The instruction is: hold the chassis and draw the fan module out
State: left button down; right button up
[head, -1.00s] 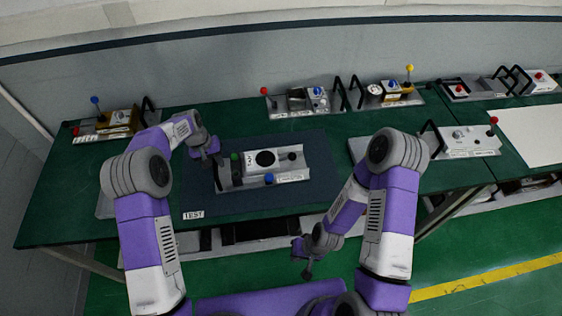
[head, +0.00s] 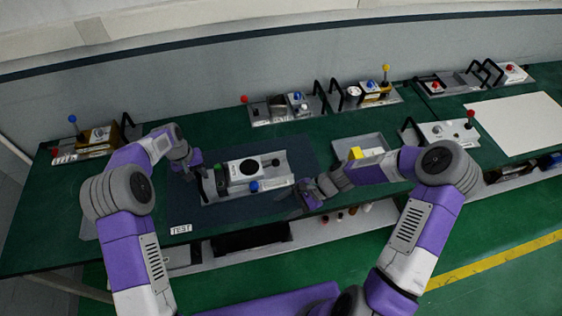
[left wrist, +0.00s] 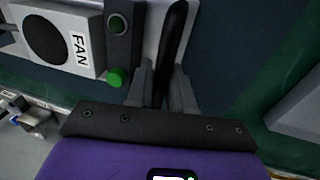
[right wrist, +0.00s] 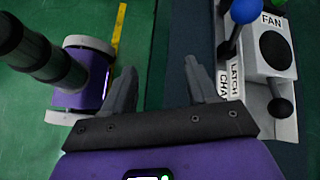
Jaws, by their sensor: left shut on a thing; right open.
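The chassis (head: 281,179) is a grey tray-like unit on the dark mat. The white fan module (head: 235,170), with a round black fan face and a dark knob at its right end, sits in it. It also shows in the right wrist view (right wrist: 258,62), labelled FAN. A blue-knobbed latch (head: 254,187) is at the chassis front. My left gripper (left wrist: 163,85) is shut on the black chassis handle (left wrist: 174,45) at the left end, beside a green button (left wrist: 117,77). My right gripper (right wrist: 163,82) is open and empty, off the chassis's front right corner.
The dark mat (head: 215,215) carries a TEST label. A grey tray (head: 372,143) with a yellow-and-white item stands to the right. Several similar units with knobs and handles line the table's back. A shelf (head: 290,237) runs below the front edge.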

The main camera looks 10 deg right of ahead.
jog(key=w+d+r+m+t+y, duration=0.3)
jog(key=w+d+m, duration=0.2)
jog(key=w+d, duration=0.9)
jog(key=x, duration=1.2)
jog(key=shift+w+a+r, duration=0.2)
jog(key=shift+w+a, duration=0.2)
jog(key=shift+w, duration=0.05)
grip_shut()
